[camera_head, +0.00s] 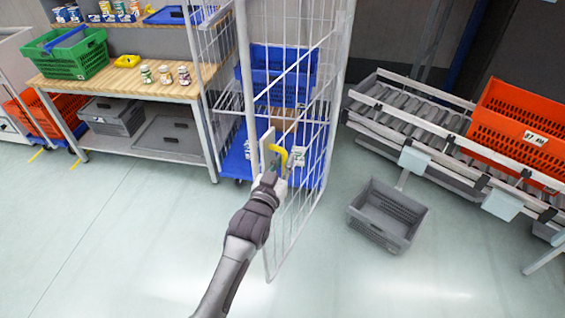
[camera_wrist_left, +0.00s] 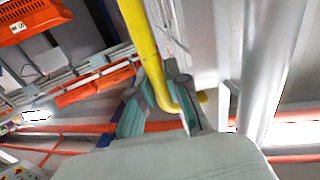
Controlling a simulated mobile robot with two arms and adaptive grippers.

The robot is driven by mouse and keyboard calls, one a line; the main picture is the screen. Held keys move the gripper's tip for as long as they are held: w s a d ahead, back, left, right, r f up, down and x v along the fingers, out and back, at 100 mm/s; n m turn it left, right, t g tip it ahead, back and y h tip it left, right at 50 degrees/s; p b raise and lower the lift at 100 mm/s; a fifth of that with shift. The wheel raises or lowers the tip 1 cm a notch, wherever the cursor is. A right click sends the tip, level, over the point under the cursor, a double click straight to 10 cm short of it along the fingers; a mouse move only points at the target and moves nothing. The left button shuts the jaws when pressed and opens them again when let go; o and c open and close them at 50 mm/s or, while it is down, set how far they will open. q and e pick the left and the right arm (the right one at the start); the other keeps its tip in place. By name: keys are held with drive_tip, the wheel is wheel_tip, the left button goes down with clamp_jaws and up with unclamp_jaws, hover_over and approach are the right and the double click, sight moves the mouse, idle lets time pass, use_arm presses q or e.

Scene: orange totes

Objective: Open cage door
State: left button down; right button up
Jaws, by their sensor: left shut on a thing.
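The cage door (camera_head: 301,190) is a white wire mesh panel in the head view, standing swung out from the cage (camera_head: 242,70) toward me. A yellow handle (camera_head: 281,155) is on the door's plate. My left gripper (camera_head: 274,178) is at this handle. In the left wrist view the yellow handle (camera_wrist_left: 142,40) runs down between the fingers of the left gripper (camera_wrist_left: 165,108), which is shut on it. The fingers hide part of the handle in the head view. My right gripper is in neither view.
Blue crates (camera_head: 277,76) are inside the cage. A shelf bench (camera_head: 120,82) with a green basket (camera_head: 72,54) stands left. A grey basket (camera_head: 388,215) is on the floor to the right, by a roller conveyor (camera_head: 410,120) with an orange tote (camera_head: 520,122). The floor in front is clear.

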use_arm(q)
drive_tip(key=shift+w+r, duration=0.1)
drive_tip(key=shift+r, duration=0.25)
drive_tip(key=c, duration=1.5)
unclamp_jaws()
drive_tip(key=o, duration=0.4)
drive_tip(key=shift+w+d+f, duration=0.1)
drive_tip(key=shift+f, duration=0.15)
drive_tip(key=shift+c, duration=0.2)
drive_tip(key=shift+s+a+f, duration=0.1)
drive_tip(key=shift+s+a, duration=0.1)
drive_tip(key=shift+s, duration=0.1)
drive_tip(key=v, duration=1.1)
drive_tip(key=shift+s, duration=0.25)
